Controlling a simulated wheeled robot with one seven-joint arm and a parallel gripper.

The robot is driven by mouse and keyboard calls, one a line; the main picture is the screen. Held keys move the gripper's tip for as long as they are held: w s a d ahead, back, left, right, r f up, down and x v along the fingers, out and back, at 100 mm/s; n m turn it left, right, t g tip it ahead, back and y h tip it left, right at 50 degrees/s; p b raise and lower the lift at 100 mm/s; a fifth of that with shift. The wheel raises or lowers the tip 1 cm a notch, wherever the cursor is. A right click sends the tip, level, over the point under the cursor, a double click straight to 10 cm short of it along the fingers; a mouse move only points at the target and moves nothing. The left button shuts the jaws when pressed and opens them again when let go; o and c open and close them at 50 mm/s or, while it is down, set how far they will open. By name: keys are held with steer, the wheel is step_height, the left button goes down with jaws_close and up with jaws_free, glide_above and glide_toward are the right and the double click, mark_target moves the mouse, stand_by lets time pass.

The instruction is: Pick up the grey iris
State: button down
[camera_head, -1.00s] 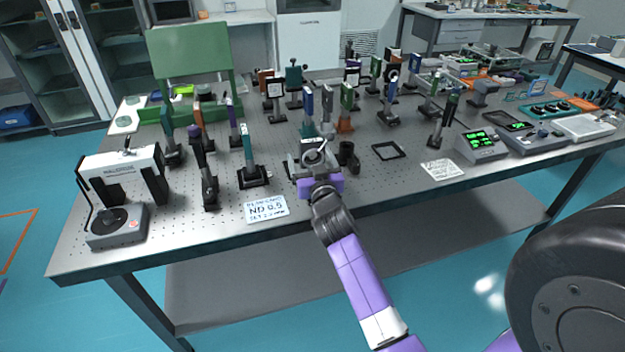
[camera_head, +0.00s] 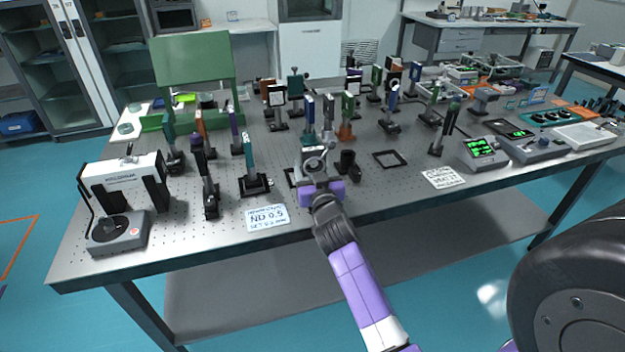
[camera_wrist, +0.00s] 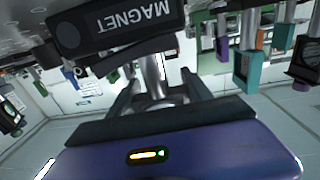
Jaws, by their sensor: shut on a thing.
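The grey iris (camera_head: 313,159) shows in the head view as a pale ring near the front middle of the perforated table. My gripper (camera_head: 317,177) is right at it, reaching in from the front edge, and hides its lower part. In the wrist view, which is upside down, my gripper (camera_wrist: 158,98) is shut with its dark fingers on either side of a grey metal part of the iris (camera_wrist: 153,78). A black block lettered MAGNET (camera_wrist: 118,28) is close by in that view. I cannot tell whether the iris touches the table.
A short black cylinder (camera_head: 347,163) stands just right of my gripper, with a flat black frame (camera_head: 390,159) beyond it. A teal plate on a black base (camera_head: 254,186) and an ND 0.5 card (camera_head: 267,218) are to the left. Several posts stand close behind.

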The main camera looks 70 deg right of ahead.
steer(key=shift+r, duration=0.25)
